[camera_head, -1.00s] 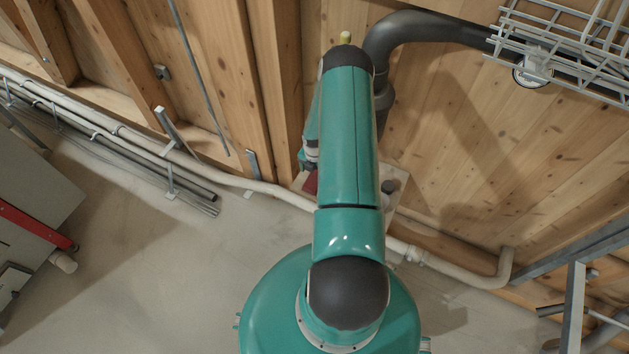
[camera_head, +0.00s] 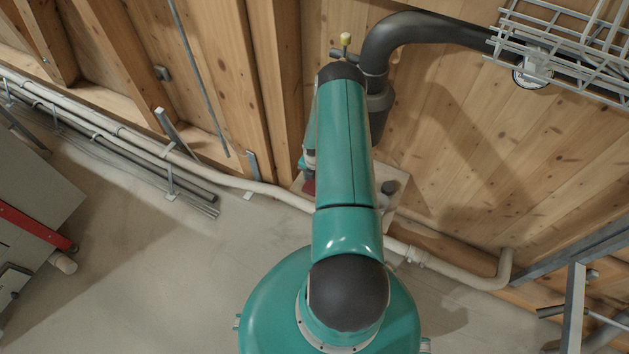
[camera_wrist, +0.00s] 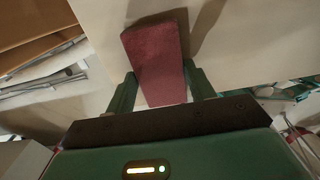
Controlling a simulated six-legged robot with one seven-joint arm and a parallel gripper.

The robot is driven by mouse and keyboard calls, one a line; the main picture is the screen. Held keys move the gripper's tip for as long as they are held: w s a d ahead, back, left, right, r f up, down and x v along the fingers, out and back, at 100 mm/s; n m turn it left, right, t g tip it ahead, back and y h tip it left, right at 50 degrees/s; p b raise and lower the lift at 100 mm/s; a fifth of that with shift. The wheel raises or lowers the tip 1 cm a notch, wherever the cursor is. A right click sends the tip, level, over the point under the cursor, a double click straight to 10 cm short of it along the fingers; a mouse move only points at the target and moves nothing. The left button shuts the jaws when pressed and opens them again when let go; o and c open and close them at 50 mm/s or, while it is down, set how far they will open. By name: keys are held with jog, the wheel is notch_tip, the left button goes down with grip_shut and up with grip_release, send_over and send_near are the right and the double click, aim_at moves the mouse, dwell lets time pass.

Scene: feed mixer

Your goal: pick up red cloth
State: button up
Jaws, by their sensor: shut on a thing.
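The red cloth (camera_wrist: 155,58) is a dull red, block-like strip in the wrist view, and it sits between the two fingers of my gripper (camera_wrist: 161,85). The fingers are shut on its near part, and its far end reaches beyond them over a pale surface. A shadow lies beside it on that surface. In the head view only a small red patch of the cloth (camera_head: 309,187) shows beside my arm, near the pale box top (camera_head: 395,190). My arm hides most of the gripper there. I cannot tell whether the cloth still touches the surface.
A small dark knob-like item (camera_head: 389,187) stands on the box top. A black pipe (camera_head: 378,110) comes down behind my arm from the wall. A white wire rack (camera_head: 575,50) hangs at upper right. A pale pipe (camera_head: 270,190) runs along the wall's foot.

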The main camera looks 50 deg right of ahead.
jog(key=shift+r, duration=0.1)
notch_tip(320, 180, up, 10)
dwell(0.4)
